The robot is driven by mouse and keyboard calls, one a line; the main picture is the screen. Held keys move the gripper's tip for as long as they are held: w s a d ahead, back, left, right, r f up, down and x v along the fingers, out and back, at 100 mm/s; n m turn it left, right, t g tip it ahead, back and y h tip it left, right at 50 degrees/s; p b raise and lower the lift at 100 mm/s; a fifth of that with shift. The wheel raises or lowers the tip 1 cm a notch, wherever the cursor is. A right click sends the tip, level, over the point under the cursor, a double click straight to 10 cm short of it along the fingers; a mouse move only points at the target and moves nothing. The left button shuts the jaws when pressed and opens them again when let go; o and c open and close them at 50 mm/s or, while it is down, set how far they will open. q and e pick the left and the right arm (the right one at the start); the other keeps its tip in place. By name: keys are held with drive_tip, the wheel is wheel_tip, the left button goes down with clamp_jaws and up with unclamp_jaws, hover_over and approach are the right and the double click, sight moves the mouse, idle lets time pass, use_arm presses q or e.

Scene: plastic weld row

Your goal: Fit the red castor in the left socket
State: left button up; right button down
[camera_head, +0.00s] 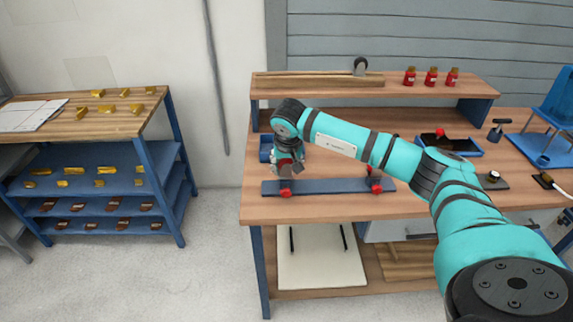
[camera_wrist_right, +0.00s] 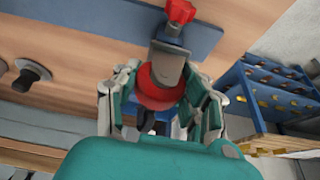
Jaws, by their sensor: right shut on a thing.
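My right gripper (camera_head: 287,165) is over the left part of the bench, at the left end of a dark blue bar (camera_head: 330,186). In the right wrist view the gripper (camera_wrist_right: 160,100) is shut on the red castor (camera_wrist_right: 157,92), which has a red collar and a grey part pointing at the bar (camera_wrist_right: 203,37). A red knob (camera_head: 285,190) is at the bar's left end, just below the gripper; it also shows in the wrist view (camera_wrist_right: 179,11). Another red knob (camera_head: 376,187) is at the right end. The left socket opening is hidden. My left gripper is out of view.
A raised shelf (camera_head: 430,92) behind carries a dark wheel (camera_head: 360,66) and several red bottles, including one at its right (camera_head: 452,77). A blue tray (camera_head: 460,147) lies right on the bench (camera_head: 330,210). A blue rack (camera_head: 160,165) stands left across a floor gap.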

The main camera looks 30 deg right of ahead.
drive_tip(key=shift+f+b, duration=0.35)
drive_tip(key=shift+f, duration=0.05)
idle(0.5)
drive_tip(key=c, duration=0.6)
unclamp_jaws()
drive_tip(key=o, duration=0.4)
drive_tip(key=shift+r+p, duration=2.4)
drive_tip(key=shift+r, duration=1.15)
